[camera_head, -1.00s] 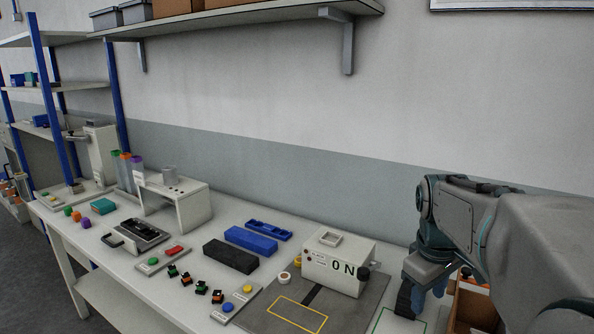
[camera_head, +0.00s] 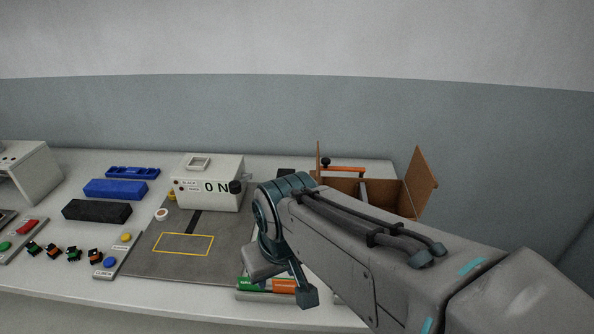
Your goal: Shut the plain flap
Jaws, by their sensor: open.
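An open brown cardboard box (camera_head: 375,192) stands at the right end of the table. One flap (camera_head: 421,179) stands up and leans outward at its right side. Another narrow flap (camera_head: 318,166) stands upright at its left side, seen nearly edge-on. I see no marking on either, and cannot tell which is the plain one. My gripper (camera_head: 283,282) is open, pointing down in front and left of the box, apart from both flaps. My forearm hides the box's front and lower part.
Below my gripper lies a panel with green and orange labels (camera_head: 268,287). A white ON box (camera_head: 208,182) stands left on a grey mat (camera_head: 150,262). An orange bar with a black knob (camera_head: 345,168) shows at the cardboard box's back.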

